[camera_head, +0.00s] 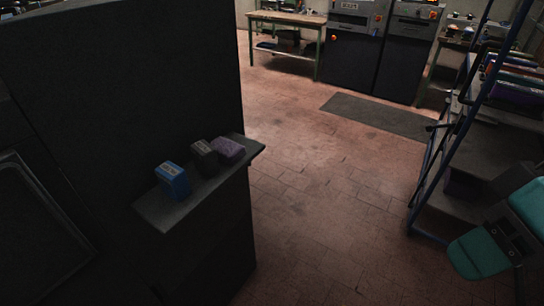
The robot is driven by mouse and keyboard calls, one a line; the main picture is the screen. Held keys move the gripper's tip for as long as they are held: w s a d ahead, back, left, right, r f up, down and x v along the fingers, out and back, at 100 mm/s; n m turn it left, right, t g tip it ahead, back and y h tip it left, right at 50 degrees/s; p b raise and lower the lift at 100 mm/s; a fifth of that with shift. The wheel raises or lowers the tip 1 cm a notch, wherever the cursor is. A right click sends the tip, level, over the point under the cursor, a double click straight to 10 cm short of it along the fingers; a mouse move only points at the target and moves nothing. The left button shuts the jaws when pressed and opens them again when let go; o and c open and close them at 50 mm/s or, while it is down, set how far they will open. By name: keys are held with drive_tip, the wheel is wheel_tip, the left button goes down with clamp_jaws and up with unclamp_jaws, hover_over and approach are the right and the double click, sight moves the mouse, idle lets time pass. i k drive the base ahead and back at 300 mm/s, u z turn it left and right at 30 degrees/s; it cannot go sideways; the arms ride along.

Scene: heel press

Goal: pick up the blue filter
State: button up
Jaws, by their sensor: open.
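The blue filter (173,182) is a small blue block with a pale marked top. It stands on a narrow grey ledge (158,213) that juts from the dark machine at the left. It is nearest the ledge's front end, with a small gap to the dark block behind it.
A dark block (204,158) and a purple block (228,150) stand close together farther back on the ledge. The tall dark machine (130,80) rises behind the ledge. Tiled floor (320,200) is clear to its right. A blue-framed rack (440,170) stands at the right.

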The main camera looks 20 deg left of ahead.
sight(172, 178)
drive_tip(key=z, duration=0.6)
drive_tip(key=i, duration=0.45)
drive_tip(key=u, duration=1.85)
